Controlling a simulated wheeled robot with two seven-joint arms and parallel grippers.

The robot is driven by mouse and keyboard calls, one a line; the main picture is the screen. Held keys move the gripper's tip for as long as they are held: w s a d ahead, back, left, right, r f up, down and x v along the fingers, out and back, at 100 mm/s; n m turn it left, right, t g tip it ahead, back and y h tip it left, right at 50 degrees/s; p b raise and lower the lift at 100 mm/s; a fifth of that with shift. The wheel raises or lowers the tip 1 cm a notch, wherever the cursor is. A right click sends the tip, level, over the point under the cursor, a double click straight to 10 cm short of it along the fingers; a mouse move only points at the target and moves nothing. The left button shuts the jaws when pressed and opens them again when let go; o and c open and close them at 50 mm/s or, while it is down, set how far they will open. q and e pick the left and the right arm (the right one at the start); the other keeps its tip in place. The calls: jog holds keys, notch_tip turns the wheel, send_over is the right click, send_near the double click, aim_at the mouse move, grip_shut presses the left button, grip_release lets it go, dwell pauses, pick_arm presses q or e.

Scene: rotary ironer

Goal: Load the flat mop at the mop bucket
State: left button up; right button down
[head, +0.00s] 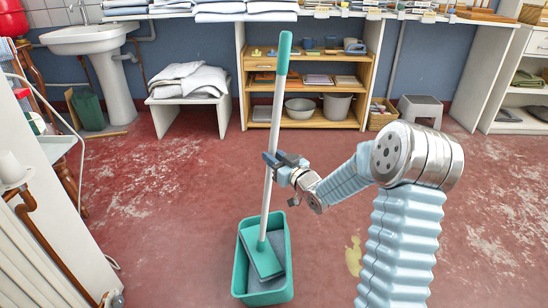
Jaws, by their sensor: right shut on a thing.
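The flat mop has a white pole (272,125) with a green grip at its top, and a flat green head (262,259) at its lower end. The mop stands nearly upright, leaning slightly. My right gripper (271,160) is shut on the pole around its middle. The mop head is inside the green mop bucket (240,284), tilted over a grey pad or surface (272,278). I cannot tell whether the head touches the bucket's bottom. My left gripper is not in view.
A wooden shelf unit (248,90) with bowls and folded cloths stands behind. A white bench (225,112) with towels and a sink (90,38) are at the back left. A grey stool (420,104) is at the back right. The red floor (480,195) on the right is mostly clear, with a yellowish stain (353,255).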

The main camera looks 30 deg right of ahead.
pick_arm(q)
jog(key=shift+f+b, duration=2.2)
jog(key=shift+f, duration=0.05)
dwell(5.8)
